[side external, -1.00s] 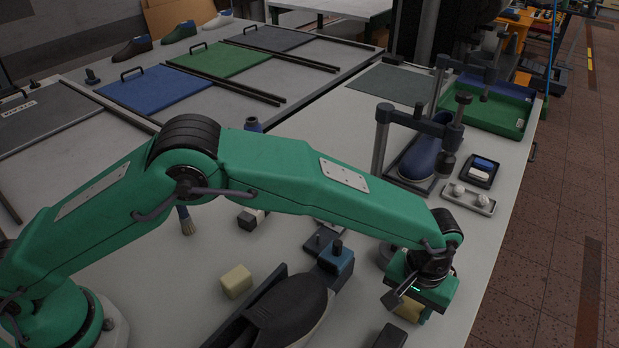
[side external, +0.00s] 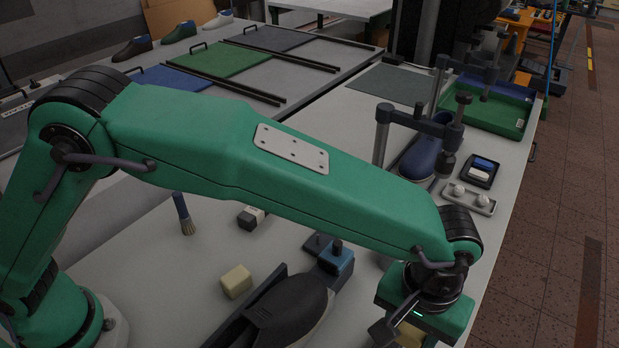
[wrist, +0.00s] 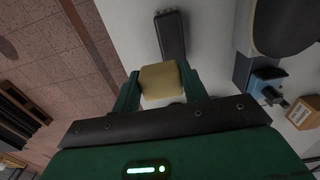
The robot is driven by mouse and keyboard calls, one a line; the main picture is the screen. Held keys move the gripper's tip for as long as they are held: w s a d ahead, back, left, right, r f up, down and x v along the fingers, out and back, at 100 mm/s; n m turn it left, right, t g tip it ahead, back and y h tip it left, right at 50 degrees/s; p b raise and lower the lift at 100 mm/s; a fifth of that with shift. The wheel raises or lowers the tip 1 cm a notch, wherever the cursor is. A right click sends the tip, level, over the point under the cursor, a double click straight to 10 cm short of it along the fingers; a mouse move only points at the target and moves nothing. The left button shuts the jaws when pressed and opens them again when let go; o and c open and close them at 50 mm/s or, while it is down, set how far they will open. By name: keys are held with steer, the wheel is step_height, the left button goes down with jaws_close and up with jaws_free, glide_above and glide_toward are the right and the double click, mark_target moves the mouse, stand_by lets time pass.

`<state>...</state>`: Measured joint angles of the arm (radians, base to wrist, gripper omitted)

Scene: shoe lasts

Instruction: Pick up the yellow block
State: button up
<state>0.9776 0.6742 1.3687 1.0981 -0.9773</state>
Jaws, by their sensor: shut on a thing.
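The yellow block (wrist: 161,82) sits between the two fingers of my gripper (wrist: 160,90) in the wrist view. The fingers are shut on its sides. In the side view my gripper (side external: 408,338) is at the lower right, beyond the dark shoe last (side external: 285,312). Part of the yellow block (side external: 410,335) shows below the green gripper body, and the rest is hidden. It appears to be held above the table, but its exact height cannot be told. A second, paler cream block (side external: 236,281) lies on the table left of the shoe last.
A blue block-shaped fixture (side external: 336,260) stands beside the last. A brush (side external: 184,214) and a small dark-and-white block (side external: 251,217) lie behind. A clamp stand (side external: 382,140), a blue shoe last (side external: 420,158) and a green tray (side external: 490,112) are farther back. The table's edge lies to the right.

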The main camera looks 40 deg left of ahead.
steer(key=shift+s+d+r, duration=0.15)
steer(key=shift+s+r, duration=0.25)
steer(key=shift+s, duration=0.3)
